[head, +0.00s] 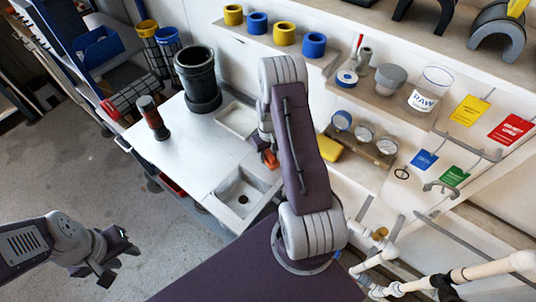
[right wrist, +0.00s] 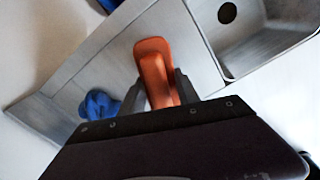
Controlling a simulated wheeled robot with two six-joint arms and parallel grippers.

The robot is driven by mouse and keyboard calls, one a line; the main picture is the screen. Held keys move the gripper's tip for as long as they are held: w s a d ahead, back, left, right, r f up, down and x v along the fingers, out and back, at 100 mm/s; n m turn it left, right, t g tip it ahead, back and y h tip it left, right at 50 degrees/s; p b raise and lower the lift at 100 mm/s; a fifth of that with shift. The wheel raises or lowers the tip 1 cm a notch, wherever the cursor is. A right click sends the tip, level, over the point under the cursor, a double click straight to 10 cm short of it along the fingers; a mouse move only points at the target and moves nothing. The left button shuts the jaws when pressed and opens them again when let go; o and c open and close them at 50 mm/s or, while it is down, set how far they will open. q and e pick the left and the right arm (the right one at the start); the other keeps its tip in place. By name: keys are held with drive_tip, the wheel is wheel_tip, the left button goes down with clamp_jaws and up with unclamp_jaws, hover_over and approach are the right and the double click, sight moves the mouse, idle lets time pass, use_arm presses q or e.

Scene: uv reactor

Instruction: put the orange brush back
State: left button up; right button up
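The orange brush (right wrist: 153,72) shows in the right wrist view between the two fingers of my right gripper (right wrist: 162,92). The fingers lie against both sides of its orange part, so the gripper looks shut on it. In the head view only a small orange bit (head: 270,158) shows beside my right arm, over the counter between the two basins; the arm hides most of the right gripper. Bristles cannot be made out. My left gripper (head: 108,258) is at the lower left over the floor, away from the counter, and appears empty; its finger gap is unclear.
A front sink basin (head: 240,198) and a rear basin (head: 238,118) are set in the white counter (head: 165,155). A black pot (head: 198,78) and a dark red-ended cylinder (head: 152,118) stand to the left. A blue object (right wrist: 98,105) lies near the right gripper.

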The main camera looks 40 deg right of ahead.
sight(268, 150)
drive_tip(key=o, duration=0.4)
wheel_tip(268, 150, up, 12)
drive_tip(key=shift+r, duration=0.2)
drive_tip(key=shift+n+t, duration=0.5)
drive_tip(key=shift+t, duration=0.1)
drive_tip(key=s+a+r, duration=0.1)
drive_tip(key=s+a, duration=0.3)
drive_tip(key=a, duration=0.1)
drive_tip(key=s+a+r, duration=0.2)
drive_tip(key=s+a, duration=0.2)
drive_tip(key=a, duration=0.2)
drive_tip(key=s+a+r, duration=0.1)
drive_tip(key=s+a, duration=0.3)
drive_tip(key=a, duration=0.2)
drive_tip(key=shift+s+r, duration=0.25)
drive_tip(key=shift+r, duration=0.1)
